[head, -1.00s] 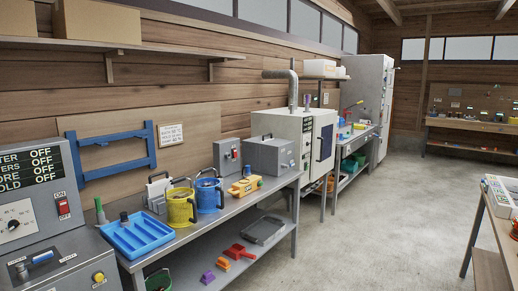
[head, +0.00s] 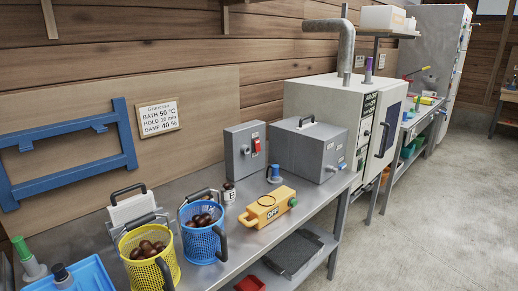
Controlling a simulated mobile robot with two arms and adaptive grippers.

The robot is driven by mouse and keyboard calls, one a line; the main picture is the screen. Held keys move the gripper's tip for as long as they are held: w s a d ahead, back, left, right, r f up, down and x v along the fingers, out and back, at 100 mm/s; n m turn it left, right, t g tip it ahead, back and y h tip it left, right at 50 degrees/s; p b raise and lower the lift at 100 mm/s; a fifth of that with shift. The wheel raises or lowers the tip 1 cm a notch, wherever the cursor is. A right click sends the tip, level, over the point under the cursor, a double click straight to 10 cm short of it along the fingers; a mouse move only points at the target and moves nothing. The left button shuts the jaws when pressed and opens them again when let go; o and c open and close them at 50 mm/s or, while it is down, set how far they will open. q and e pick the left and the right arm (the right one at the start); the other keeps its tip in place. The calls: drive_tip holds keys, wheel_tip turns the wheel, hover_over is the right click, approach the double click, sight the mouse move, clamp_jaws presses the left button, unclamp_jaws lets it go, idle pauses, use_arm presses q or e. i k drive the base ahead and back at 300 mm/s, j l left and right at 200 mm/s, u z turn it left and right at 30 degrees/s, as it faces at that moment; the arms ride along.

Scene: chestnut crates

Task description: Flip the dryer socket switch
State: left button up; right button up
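A grey wall box (head: 238,152) with a red switch (head: 257,145) on its front stands at the back of the bench, against the wall. I cannot tell the switch's position. Right of it is a grey lidded box (head: 305,150) with a dark handle and small knobs. Further right stands a large pale cabinet (head: 315,95) with a bent metal pipe on top and a black label panel that reads OFF in places. I cannot tell which of these the dryer socket switch belongs to. Neither of my grippers is in view.
On the bench (head: 240,255) are yellow (head: 150,275) and blue (head: 203,243) baskets of chestnuts, a yellow box (head: 267,207) marked OFF, a blue-topped stamp-like piece (head: 275,174) and a blue tray (head: 75,275). A blue frame (head: 65,180) hangs on the wall. Open floor (head: 420,230) lies right.

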sight(257, 147)
drive_tip(key=i+l, duration=0.3)
drive_tip(key=i+l+u, duration=0.1)
drive_tip(key=i+l, duration=0.15)
drive_tip(key=l, duration=0.2)
drive_tip(key=i+l+u, duration=0.1)
drive_tip(key=i+l, duration=0.15)
drive_tip(key=l, duration=0.15)
drive_tip(key=i+l, duration=0.3)
drive_tip(key=i+l+u, duration=0.1)
drive_tip(key=l, duration=0.4)
drive_tip(key=i+l, duration=0.35)
drive_tip(key=l+u, duration=0.05)
